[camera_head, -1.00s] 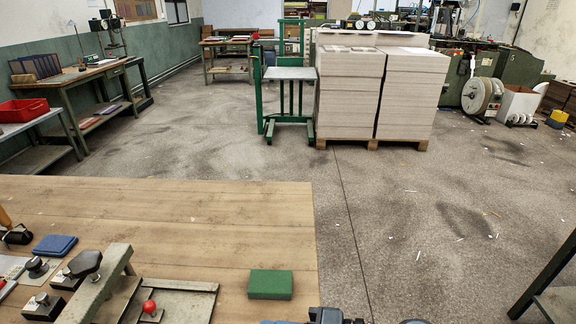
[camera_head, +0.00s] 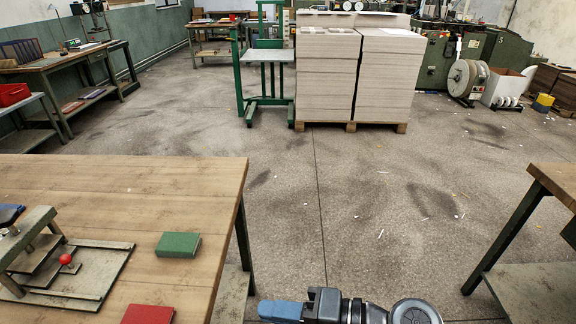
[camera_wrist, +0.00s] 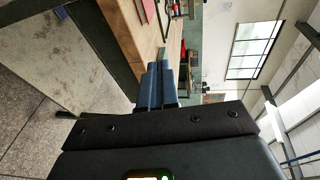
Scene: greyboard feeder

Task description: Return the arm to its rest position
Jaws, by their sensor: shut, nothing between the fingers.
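My arm shows at the bottom of the head view, low in front of me and right of the wooden bench (camera_head: 120,190). Its blue gripper (camera_head: 280,311) points left, clear of the bench's right legs in the picture. In the wrist view my gripper (camera_wrist: 161,88) has its blue fingers together, with nothing between them. The wrist view is turned on its side, with the wooden bench top (camera_wrist: 128,35) beyond the fingers.
A green block (camera_head: 178,245), a red block (camera_head: 148,314) and a metal jig with a red knob (camera_head: 66,259) are on the bench. Another table (camera_head: 555,180) stands at the right. Stacked greyboard (camera_head: 385,80) and a green lift (camera_head: 266,55) stand ahead. The floor between is open.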

